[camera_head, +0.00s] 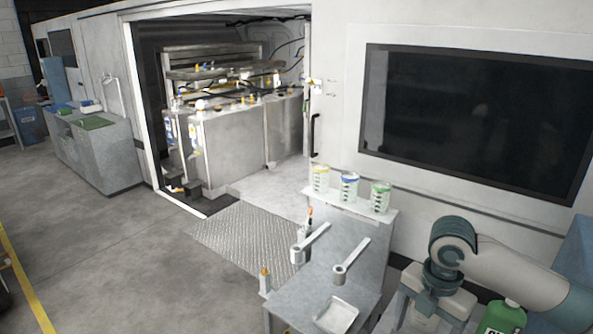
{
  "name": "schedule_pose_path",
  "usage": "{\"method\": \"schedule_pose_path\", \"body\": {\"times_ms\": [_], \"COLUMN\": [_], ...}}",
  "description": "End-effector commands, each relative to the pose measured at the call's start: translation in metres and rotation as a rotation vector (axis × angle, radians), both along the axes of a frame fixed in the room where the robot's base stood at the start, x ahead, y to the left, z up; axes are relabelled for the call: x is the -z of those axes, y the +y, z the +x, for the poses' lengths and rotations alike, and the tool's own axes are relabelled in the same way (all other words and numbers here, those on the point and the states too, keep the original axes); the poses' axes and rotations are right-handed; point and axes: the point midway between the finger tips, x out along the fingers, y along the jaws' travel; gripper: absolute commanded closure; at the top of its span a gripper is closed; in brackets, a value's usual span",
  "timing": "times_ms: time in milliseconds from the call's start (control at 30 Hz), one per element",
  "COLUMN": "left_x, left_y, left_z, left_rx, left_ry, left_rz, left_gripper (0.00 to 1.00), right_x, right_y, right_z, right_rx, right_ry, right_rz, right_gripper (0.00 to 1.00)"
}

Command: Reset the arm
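My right arm (500,270) comes in from the right edge, pale with dark teal joints, and bends down at the lower right. At its end, what looks like my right gripper (436,305) hangs low near the bottom edge. Its fingertips are not clearly visible, so I cannot tell whether it is open or holds anything. A green bottle (503,318) shows just right of it, partly cut off by the bottom edge. My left arm and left gripper are not in view.
A grey metal table (310,290) holds two wrench-like tools (350,262), a white tray (337,315) and small bottles. Three lidded jars (349,187) stand on the shelf behind. A machine with an open bay is beyond.

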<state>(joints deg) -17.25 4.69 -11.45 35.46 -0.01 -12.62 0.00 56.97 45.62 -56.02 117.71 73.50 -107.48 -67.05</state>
Motion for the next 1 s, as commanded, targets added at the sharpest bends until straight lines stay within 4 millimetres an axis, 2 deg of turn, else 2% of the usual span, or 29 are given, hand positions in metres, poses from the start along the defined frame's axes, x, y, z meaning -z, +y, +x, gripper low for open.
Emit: {"method": "schedule_pose_path", "body": {"times_ms": [333, 567, 767, 1000], "left_x": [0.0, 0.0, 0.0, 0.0], "left_y": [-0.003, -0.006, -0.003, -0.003], "left_z": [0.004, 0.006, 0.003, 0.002], "left_rx": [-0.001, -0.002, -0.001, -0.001], "left_ry": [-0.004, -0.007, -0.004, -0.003], "left_rz": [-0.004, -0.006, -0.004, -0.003], "left_gripper": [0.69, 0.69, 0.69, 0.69], "right_x": [0.02, 0.043, 0.073, 0.113], "right_y": [0.019, 0.042, 0.072, 0.112], "right_z": [-0.006, -0.014, -0.029, -0.057], "right_rx": [0.046, 0.114, 0.228, 0.483], "right_ry": [-0.016, -0.035, -0.054, -0.069], "right_rz": [0.033, 0.083, 0.159, 0.29], "right_gripper": [0.25, 0.25, 0.25, 0.25]}}
